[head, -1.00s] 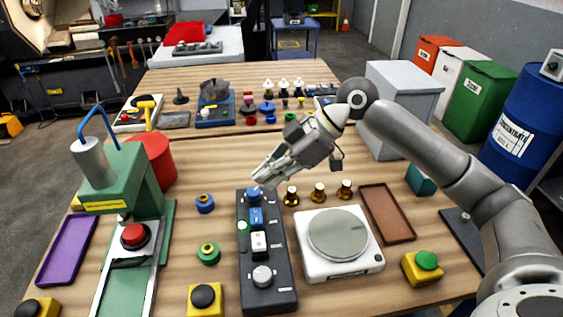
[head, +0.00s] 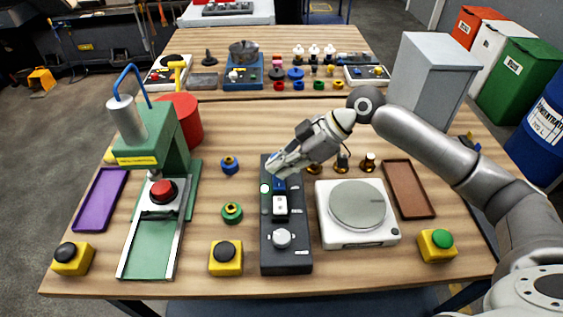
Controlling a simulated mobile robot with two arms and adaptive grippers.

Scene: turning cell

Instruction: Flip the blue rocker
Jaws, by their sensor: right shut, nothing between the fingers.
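The blue rocker (head: 279,187) is on a dark grey control box (head: 286,262) in the middle of the near table, just above a white rocker (head: 280,206). My right gripper (head: 274,174) is shut and empty, with its fingertips over the upper part of the box, right at the far end of the blue rocker. I cannot tell whether they touch it. The fingers partly cover the blue rocker and hide the blue knob at the box's far end. My left gripper is not in view.
A green press (head: 150,260) stands left. Blue (head: 229,165) and green (head: 232,212) rings lie between.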

